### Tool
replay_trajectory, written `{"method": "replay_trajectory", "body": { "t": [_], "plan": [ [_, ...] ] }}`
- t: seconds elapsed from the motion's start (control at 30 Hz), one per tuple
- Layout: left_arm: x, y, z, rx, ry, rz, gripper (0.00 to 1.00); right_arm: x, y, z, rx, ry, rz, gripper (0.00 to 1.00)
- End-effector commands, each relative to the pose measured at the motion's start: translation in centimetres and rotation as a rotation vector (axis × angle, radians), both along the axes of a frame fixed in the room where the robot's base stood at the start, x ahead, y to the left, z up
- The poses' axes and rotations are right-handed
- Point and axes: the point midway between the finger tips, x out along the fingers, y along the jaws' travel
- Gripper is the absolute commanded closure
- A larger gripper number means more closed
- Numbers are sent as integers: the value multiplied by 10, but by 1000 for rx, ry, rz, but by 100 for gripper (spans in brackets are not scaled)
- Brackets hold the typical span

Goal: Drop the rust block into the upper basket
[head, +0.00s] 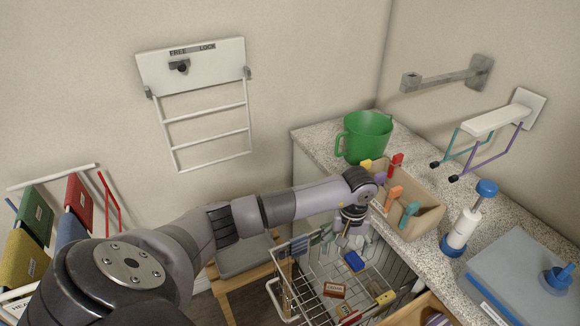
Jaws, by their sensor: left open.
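The wire basket (313,273) is in the lower middle of the head view, beside the counter. A small rust-coloured block (334,290) with a pale label shows among its wires, toward the front. I cannot tell for certain which basket level it rests on. My left gripper (346,241) points down over the back of the basket. It is open, and the rust block is apart from it, nearer the camera. My right gripper is not in view.
A blue block (354,261) and a yellow block (385,297) also show at the basket. The speckled counter (424,242) at right holds a green pitcher (368,137), a tan box of clips (421,221) and a pump bottle (461,228). A wooden stool (232,281) stands left of the basket.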

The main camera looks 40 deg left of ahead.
Motion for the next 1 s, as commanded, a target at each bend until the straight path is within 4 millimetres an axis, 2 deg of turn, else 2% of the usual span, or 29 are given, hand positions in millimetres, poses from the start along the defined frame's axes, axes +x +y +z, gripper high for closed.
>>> {"method": "replay_trajectory", "body": {
  "t": [0.3,0.43,0.57,0.8,1.0],
  "plan": [
    [0,0,0,0,0,0,19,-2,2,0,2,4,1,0],
    [1,0,9,0,-1,0,19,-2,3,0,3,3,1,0],
    [1,1,30,1,-4,-1,19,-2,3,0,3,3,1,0],
    [1,0,82,0,-5,-1,19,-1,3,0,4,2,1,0],
    [1,0,111,1,-2,0,19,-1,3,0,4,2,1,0]
  ]
}}
